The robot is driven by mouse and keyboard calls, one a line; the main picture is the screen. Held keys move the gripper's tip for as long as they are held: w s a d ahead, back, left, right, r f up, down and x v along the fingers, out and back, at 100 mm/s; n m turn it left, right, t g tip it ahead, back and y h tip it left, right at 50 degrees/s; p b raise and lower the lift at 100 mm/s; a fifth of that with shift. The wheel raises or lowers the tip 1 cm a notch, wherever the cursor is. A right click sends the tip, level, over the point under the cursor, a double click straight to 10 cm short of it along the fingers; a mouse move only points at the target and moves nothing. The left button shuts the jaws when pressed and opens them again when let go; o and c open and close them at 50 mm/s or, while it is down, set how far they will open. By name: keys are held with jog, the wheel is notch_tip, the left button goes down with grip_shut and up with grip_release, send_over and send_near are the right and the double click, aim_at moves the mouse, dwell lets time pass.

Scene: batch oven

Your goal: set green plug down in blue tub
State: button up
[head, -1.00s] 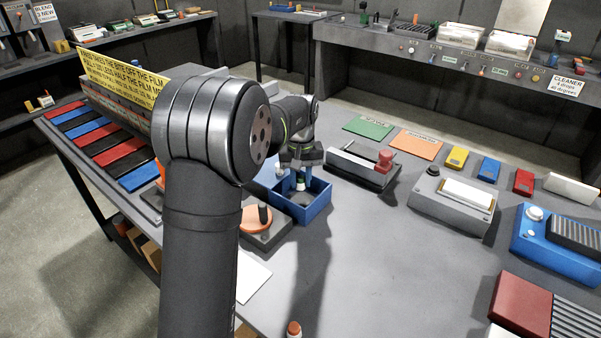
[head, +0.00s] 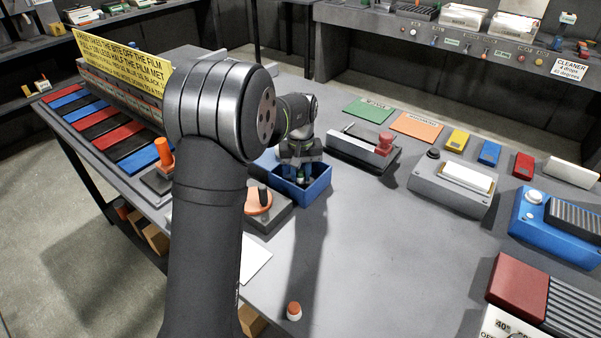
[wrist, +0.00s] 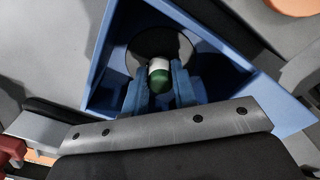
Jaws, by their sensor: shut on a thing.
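The blue tub (head: 318,189) stands on the grey table near the middle of the head view, and its blue walls also show in the wrist view (wrist: 112,62). My gripper (head: 301,176) points down inside the tub's opening. In the wrist view its blue fingers (wrist: 163,92) are shut on the green plug (wrist: 160,79), which has a green end and a white band. The plug is over a dark round area (wrist: 150,43) on the tub floor. I cannot tell whether the plug touches the floor.
An orange-topped device (head: 257,202) stands close to the tub at its front left. A grey device with a red knob (head: 384,144) stands to its right. An orange-capped item (head: 294,311) is near the front.

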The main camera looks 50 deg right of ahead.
jog(key=shift+f, duration=0.55)
jog(key=o, duration=1)
jog(key=shift+o, duration=0.2)
